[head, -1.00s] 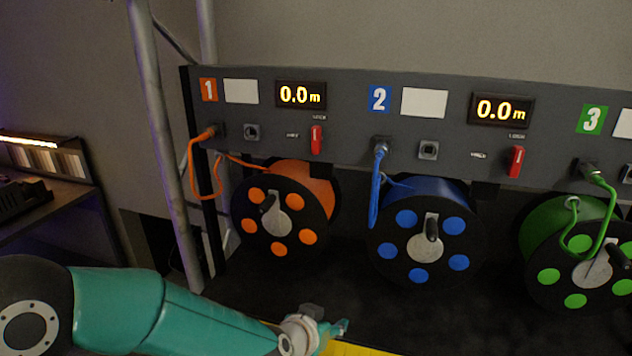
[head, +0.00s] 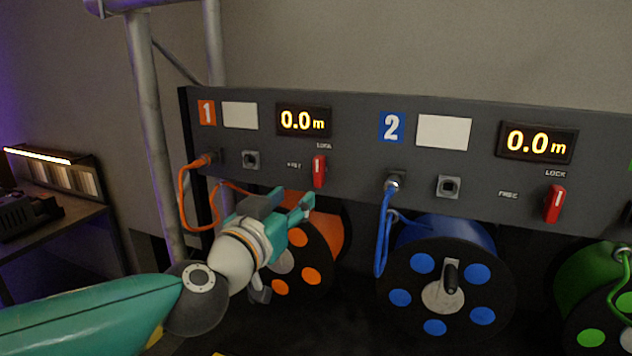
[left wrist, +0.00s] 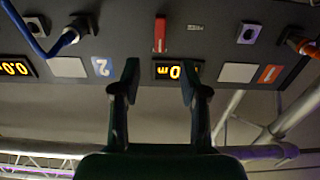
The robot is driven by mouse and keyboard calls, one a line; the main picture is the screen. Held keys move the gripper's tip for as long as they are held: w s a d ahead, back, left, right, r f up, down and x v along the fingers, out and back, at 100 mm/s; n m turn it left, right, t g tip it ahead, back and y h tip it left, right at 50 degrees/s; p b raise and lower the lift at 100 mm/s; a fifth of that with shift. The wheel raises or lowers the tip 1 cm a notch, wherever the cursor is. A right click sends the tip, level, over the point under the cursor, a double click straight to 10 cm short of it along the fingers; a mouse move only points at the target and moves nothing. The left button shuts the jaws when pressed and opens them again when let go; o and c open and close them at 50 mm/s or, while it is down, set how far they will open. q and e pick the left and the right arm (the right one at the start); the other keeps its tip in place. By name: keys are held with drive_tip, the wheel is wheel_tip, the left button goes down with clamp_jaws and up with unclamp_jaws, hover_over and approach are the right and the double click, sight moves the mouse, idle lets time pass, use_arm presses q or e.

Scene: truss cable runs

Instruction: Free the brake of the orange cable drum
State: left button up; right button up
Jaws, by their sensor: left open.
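The orange cable drum (head: 330,228) hangs under the panel's section 1, partly hidden by my left arm. Its red brake lever (head: 319,171) stands upright beneath the LOCK label, with the FREE label to its left. My left gripper (head: 290,205) is open and empty, in front of the drum, below and left of the lever and apart from it. In the upside-down left wrist view the fingers (left wrist: 160,82) frame the section 1 display, and the red lever (left wrist: 160,33) shows beyond them. My right gripper is not in view.
The grey panel (head: 360,140) carries a 0.0 m display (head: 303,121) for section 1. An orange cable (head: 184,200) loops from its socket on the left. The blue drum (head: 440,270) with its own red lever (head: 554,204) stands to the right. A truss post (head: 150,130) rises at the left.

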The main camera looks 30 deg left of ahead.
sight(317, 175)
use_arm(q)
drive_tip(key=x, duration=1.1)
drive_tip(key=shift+w+a+b, duration=0.15)
drive_tip(key=shift+w+b, duration=0.25)
clamp_jaws()
